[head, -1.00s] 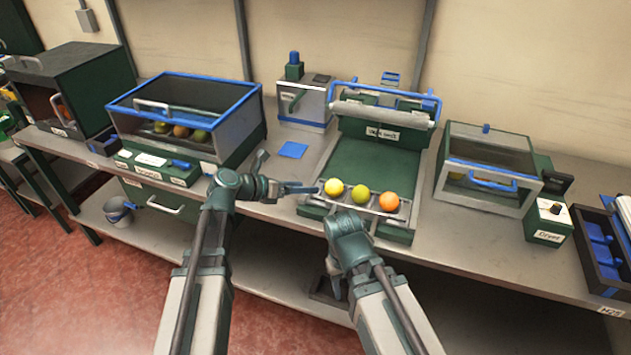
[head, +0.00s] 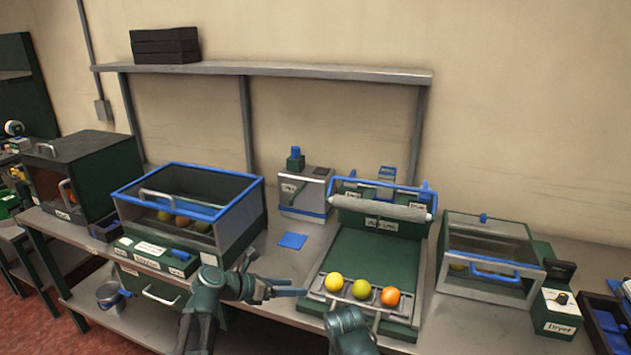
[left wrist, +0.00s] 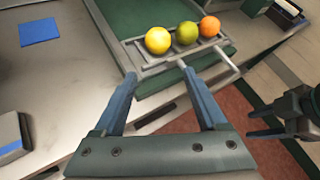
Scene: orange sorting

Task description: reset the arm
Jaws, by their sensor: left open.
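My left gripper (head: 294,288) is open and empty over the bench's front part, just left of the green roller machine's front rack. Its two fingers also show apart in the left wrist view (left wrist: 158,74). My right arm's wrist (head: 350,326) shows at the bottom of the head view, in front of the rack. My right gripper (left wrist: 262,120) shows only at the right edge of the left wrist view, dark and partly cut off. On the rack sit a yellow fruit (head: 333,282), a yellow-green fruit (head: 361,289) and an orange (head: 390,296).
The green roller machine (head: 375,250) stands between a blue-framed glass box (head: 232,213) and a clear-lidded box (head: 485,240). A blue square (head: 292,240) lies on the bench. A wall shelf (head: 290,71) with a dark crate (head: 165,45) runs above.

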